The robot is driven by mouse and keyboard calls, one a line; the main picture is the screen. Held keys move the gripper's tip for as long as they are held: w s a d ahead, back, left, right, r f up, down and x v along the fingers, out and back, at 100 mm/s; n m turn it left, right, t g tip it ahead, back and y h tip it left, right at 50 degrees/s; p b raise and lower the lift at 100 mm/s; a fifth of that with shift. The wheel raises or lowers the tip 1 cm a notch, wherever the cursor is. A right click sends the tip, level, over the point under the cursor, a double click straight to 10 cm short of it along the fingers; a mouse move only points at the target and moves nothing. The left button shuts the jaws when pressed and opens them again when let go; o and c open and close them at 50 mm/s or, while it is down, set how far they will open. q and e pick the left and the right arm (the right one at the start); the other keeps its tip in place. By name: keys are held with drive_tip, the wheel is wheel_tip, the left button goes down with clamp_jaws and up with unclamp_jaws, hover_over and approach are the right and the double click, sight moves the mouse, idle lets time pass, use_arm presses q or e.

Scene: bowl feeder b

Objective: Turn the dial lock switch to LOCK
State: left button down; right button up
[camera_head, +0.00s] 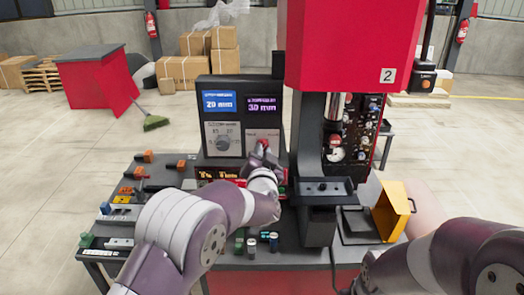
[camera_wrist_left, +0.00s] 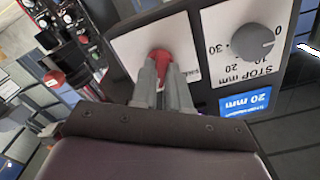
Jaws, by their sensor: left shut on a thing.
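The dial lock switch is a small red knob (camera_head: 264,143) on a pale plate at the lower right of the dark control panel (camera_head: 207,165). In the left wrist view, turned upside down, the red knob (camera_wrist_left: 160,58) sits between my fingertips. My left gripper (camera_head: 264,152) reaches up to the panel front and is shut on the knob; its two grey fingers (camera_wrist_left: 163,78) show close on either side of it. The fingers hide part of the knob and its labels, so its setting cannot be read. My right arm shows at the lower right, its gripper out of view.
A larger grey stop dial (camera_head: 222,143) is left of the knob, below two displays (camera_head: 219,101). A red machine column (camera_head: 350,45) stands close on the right. Small parts and blocks (camera_head: 125,200) lie on the table at left. A yellow bin (camera_head: 394,210) is at right.

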use_arm(q)
drive_tip(key=shift+r+m+p, duration=0.4)
drive_tip(key=shift+r+m, duration=0.1)
drive_tip(key=shift+m, duration=1)
drive_tip(key=c, duration=1.1)
unclamp_jaws()
drive_tip(key=shift+w+f, duration=0.1)
drive_tip(key=shift+d+f, duration=0.1)
drive_tip(key=shift+f, duration=0.05)
drive_tip(key=s+b, duration=0.5)
drive_tip(key=s, duration=0.7)
drive_tip(key=shift+s+b, duration=0.35)
